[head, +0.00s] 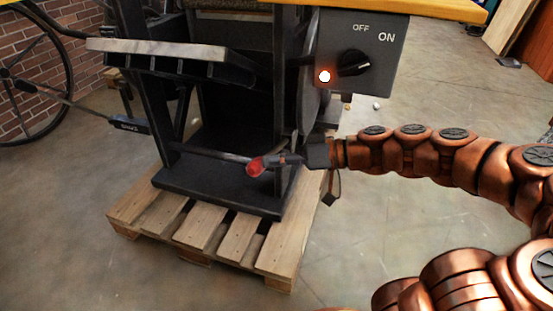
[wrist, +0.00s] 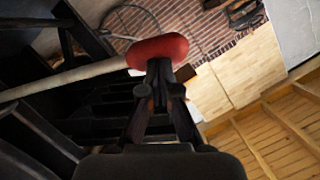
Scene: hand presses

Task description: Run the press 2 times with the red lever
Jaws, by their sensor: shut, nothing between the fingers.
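The red lever's knob (head: 256,166) is low at the front of the dark press frame (head: 225,195), with its pale rod running left. My gripper (head: 275,160) is shut and empty, its tips at the knob's right side. In the wrist view the red knob (wrist: 158,50) sits just beyond the closed fingertips (wrist: 159,64), which overlap its lower edge. The fingers are not around the knob; whether they touch it I cannot tell. The lever's pale rod (wrist: 65,77) also shows there, running left from the knob.
A switch box (head: 362,50) marked OFF and ON, with a black dial and a lit lamp (head: 325,76), hangs above my gripper. A dark-gripped bar (head: 128,125) sticks out at the left. The press stands on a wooden pallet (head: 190,230). Floor to the right is mostly clear.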

